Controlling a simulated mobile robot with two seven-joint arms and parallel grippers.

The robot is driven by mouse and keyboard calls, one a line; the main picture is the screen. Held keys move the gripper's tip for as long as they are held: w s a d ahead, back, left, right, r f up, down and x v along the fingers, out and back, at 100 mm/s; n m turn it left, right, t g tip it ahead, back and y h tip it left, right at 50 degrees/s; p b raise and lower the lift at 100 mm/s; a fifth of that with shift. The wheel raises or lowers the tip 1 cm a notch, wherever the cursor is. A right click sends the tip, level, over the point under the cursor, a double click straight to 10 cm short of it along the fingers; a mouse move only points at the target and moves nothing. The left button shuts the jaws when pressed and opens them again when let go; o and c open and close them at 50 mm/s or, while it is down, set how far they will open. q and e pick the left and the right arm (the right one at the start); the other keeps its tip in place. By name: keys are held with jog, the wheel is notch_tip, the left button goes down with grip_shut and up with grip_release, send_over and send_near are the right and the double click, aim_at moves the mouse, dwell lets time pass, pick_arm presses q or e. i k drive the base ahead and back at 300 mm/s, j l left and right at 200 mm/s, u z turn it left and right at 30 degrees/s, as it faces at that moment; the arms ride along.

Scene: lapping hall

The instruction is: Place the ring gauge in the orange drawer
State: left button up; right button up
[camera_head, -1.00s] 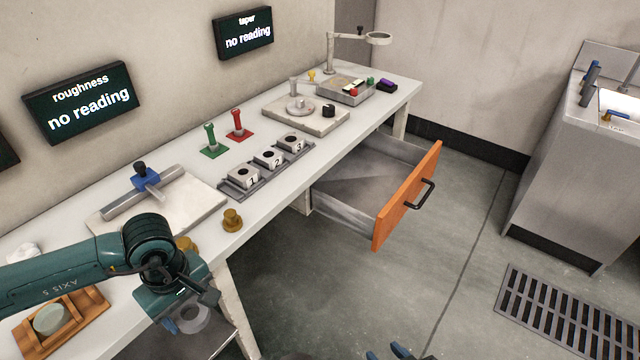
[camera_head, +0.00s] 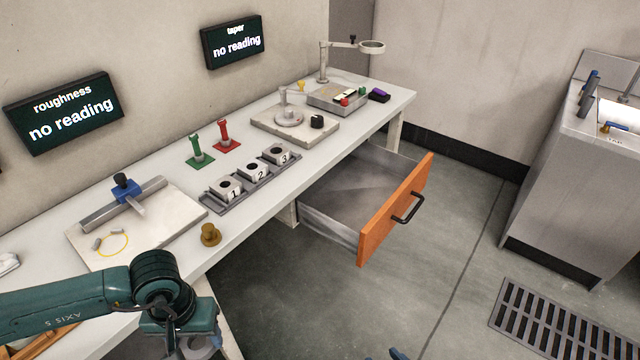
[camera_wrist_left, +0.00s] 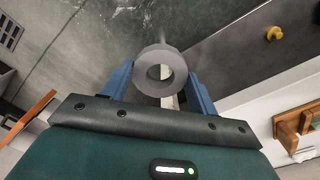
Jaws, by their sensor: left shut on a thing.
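The ring gauge is a thick grey ring, clearest in the left wrist view (camera_wrist_left: 160,54). My left gripper (camera_wrist_left: 160,76) is shut on it, one blue finger on each side. In the head view the left gripper (camera_head: 190,343) is low at the left, beside the bench front, and the ring is partly hidden and cut by the bottom edge. The orange drawer (camera_head: 395,212) is pulled out from under the bench, its grey inside looking empty; it stands to the right of the gripper. A small blue tip of my right gripper (camera_head: 397,352) shows at the bottom edge.
The bench (camera_head: 235,235) carries a brass knob-shaped piece (camera_head: 210,235), a numbered block rack (camera_head: 262,180), red and green plugs, and a stone plate (camera_head: 180,225). The floor between bench and drawer is clear. A sink cabinet (camera_head: 560,190) and floor grate (camera_head: 560,320) are at right.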

aim_at(353, 213)
jog(key=i+l, duration=0.2)
jog(key=l, duration=0.15)
jog(key=i+l+u, duration=0.15)
jog(key=l, duration=0.2)
jog(key=i+l, duration=0.25)
jog(key=l, duration=0.15)
jog(key=i+l+u, duration=0.1)
jog(key=l, duration=0.25)
jog(key=i+l+u, duration=0.1)
jog(key=i+l, duration=0.15)
jog(key=l, duration=0.15)
jog(key=i+l, duration=0.15)
jog(key=l, duration=0.25)
jog(key=i+l+u, duration=0.1)
jog(key=l, duration=0.35)
jog(key=i+l+u, duration=0.1)
jog(key=l, duration=0.3)
jog(key=i, duration=0.1)
